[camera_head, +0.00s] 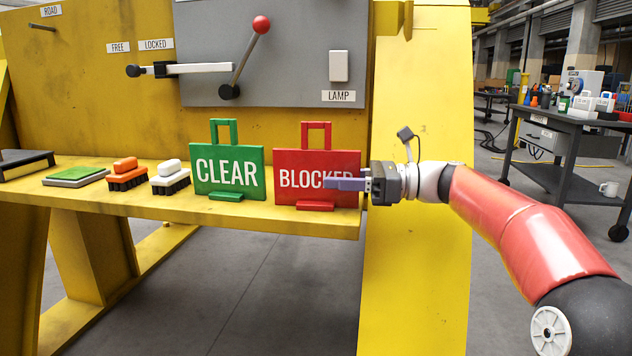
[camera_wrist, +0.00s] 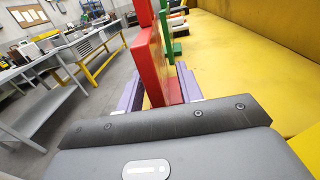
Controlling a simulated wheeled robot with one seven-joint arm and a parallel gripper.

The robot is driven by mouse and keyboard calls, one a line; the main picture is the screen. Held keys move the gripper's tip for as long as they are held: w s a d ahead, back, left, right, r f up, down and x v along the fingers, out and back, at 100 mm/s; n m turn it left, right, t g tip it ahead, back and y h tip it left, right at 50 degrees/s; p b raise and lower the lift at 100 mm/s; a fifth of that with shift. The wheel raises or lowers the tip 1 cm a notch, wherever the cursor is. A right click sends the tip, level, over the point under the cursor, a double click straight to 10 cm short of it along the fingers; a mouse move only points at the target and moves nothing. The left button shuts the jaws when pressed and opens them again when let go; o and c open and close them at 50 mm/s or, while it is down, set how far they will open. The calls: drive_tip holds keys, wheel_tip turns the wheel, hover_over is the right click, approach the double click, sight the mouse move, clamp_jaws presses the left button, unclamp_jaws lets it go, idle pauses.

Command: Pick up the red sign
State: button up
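The red sign (camera_head: 291,187) reads BLOCKED and has a loop handle on top. It stands upright on the yellow shelf (camera_head: 262,213), near its right end. My gripper (camera_head: 348,184) reaches in from the right at mid-height, with one purple finger in front of the sign's face, covering part of the lettering. In the wrist view, the red sign (camera_wrist: 165,66) stands edge-on between my two purple fingers (camera_wrist: 160,88). The far finger is hidden behind the sign in the head view.
A green CLEAR sign (camera_head: 227,184) stands just left of the red one. Further left are a white brush (camera_head: 170,178), an orange brush (camera_head: 127,174) and a green-topped pad (camera_head: 76,176). A grey panel (camera_head: 290,70) with a red-knobbed lever (camera_head: 245,57) rises behind the shelf.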

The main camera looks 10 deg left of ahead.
drive_tip(key=shift+s+a, duration=0.1)
drive_tip(key=shift+a, duration=0.5)
clamp_jaws()
drive_tip(key=shift+r, duration=0.1)
